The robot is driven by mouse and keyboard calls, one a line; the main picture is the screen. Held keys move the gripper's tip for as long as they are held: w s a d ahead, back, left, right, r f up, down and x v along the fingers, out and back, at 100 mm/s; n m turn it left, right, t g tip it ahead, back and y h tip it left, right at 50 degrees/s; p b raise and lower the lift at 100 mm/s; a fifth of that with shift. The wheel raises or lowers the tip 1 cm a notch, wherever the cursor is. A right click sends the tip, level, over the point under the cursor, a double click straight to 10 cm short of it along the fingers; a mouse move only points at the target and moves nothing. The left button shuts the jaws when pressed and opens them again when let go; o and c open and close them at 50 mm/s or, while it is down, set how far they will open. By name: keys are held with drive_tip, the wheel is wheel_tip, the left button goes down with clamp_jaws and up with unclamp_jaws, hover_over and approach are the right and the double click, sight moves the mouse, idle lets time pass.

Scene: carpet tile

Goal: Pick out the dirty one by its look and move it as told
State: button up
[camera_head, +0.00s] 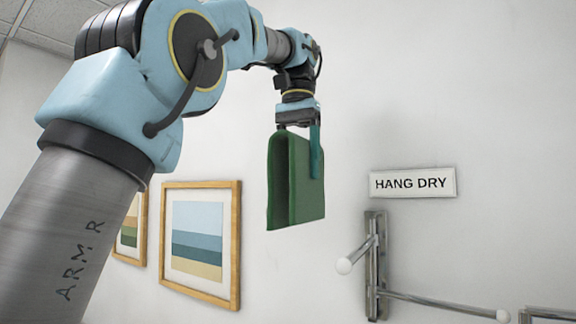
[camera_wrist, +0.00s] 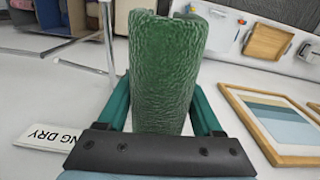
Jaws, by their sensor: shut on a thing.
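A folded green cloth (camera_head: 296,185) hangs upright from my gripper (camera_head: 300,150), high in front of the white wall. One teal finger shows on its right side; the other is hidden in the head view. In the wrist view the green cloth (camera_wrist: 165,70) has a wrinkled surface and lies between the two teal fingers of my gripper (camera_wrist: 162,105). I see no clear stain on it. A HANG DRY sign (camera_head: 413,184) is on the wall to the right. Below it is a metal rack (camera_head: 376,262) with rods ending in white knobs; the cloth is apart from it.
Two framed pictures hang on the left wall, the nearer one (camera_head: 200,240) and one partly hidden by my arm. More metal rods start at the lower right edge. The wrist view also shows a wooden tray (camera_wrist: 268,42) and a blue-lined box (camera_wrist: 50,14).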

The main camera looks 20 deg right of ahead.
drive_tip(key=shift+s+d, duration=3.3)
drive_tip(key=shift+s, duration=1)
wheel_tip(320, 180, down, 18)
drive_tip(key=b, duration=1.3)
drive_tip(key=shift+f, duration=0.2)
drive_tip(key=o, duration=1.5)
drive_tip(key=shift+o, duration=0.2)
wheel_tip(320, 180, up, 11)
drive_tip(key=p, duration=0.4)
drive_tip(key=shift+f, duration=0.1)
